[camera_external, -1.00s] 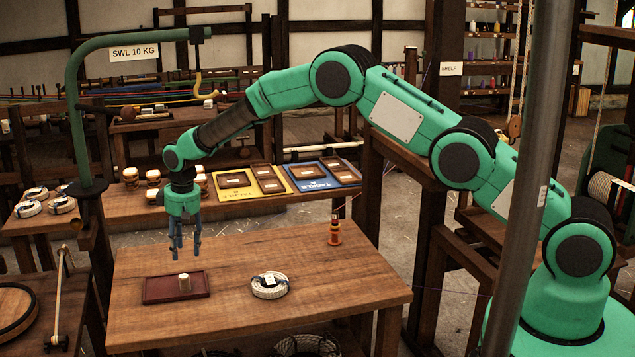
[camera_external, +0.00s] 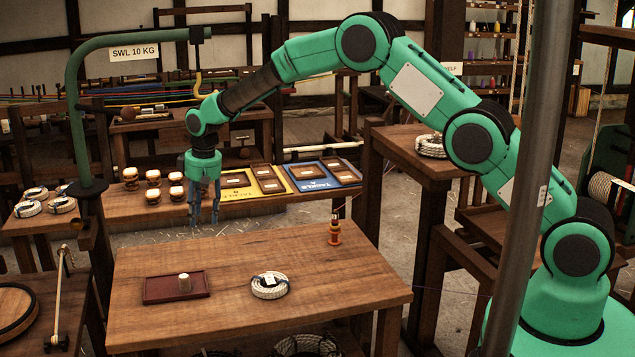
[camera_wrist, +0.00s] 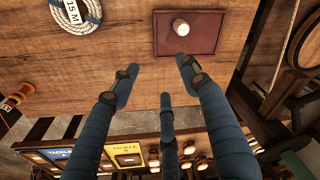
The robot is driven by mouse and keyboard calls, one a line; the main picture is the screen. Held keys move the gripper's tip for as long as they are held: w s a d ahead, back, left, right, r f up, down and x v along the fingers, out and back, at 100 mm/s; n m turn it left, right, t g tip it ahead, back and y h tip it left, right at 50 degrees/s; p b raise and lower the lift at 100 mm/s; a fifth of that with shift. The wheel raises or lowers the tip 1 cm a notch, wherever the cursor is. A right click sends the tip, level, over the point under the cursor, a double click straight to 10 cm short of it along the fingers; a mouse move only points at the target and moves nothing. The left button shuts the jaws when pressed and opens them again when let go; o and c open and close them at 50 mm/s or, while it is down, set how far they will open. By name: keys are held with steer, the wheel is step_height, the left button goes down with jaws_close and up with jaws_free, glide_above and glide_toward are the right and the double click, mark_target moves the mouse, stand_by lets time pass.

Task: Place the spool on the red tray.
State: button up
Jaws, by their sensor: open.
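The red tray (camera_external: 160,290) lies on the left part of the wooden table. A small pale cylinder (camera_external: 184,283) stands upright on it, right of its middle. Both show at the top of the wrist view: tray (camera_wrist: 215,40), cylinder (camera_wrist: 181,27). An orange and red flanged piece, spool-like in shape (camera_external: 334,231), stands upright near the table's back right; part of it shows at the left of the wrist view (camera_wrist: 10,104). I cannot tell which of the two is the task's spool. My gripper (camera_external: 205,222) is open and empty, raised behind the tray and apart from everything.
A coil of white rope (camera_external: 269,285) with a label lies right of the tray. A back bench (camera_external: 275,203) holds several pale-topped pieces and tackle boards. A green hoist post with a hook (camera_external: 77,130) stands at the left. The table's front right is clear.

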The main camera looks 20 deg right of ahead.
steer(key=s+d+r+m+t, duration=0.1)
steer(key=s+d+r+m, duration=0.2)
steer(key=d+r, duration=2.45)
steer(key=s+d+r+m+t, duration=0.1)
steer(key=s+d+r, duration=0.4)
steer(key=d, duration=0.5)
steer(key=s+d+r+m, duration=0.1)
steer(key=s+d+r, duration=0.1)
steer(key=s+d, duration=0.65)
steer(key=s+d+f+m+t, duration=0.1)
steer(key=s+d, duration=0.8)
steer(key=s, duration=0.3)
steer(key=s+d+f+m+t+h, duration=0.1)
steer(key=s+d+f+m, duration=0.1)
steer(key=s+d, duration=0.7)
steer(key=s, duration=0.3)
steer(key=shift+s, duration=0.2)
steer(key=shift+f, duration=0.1)
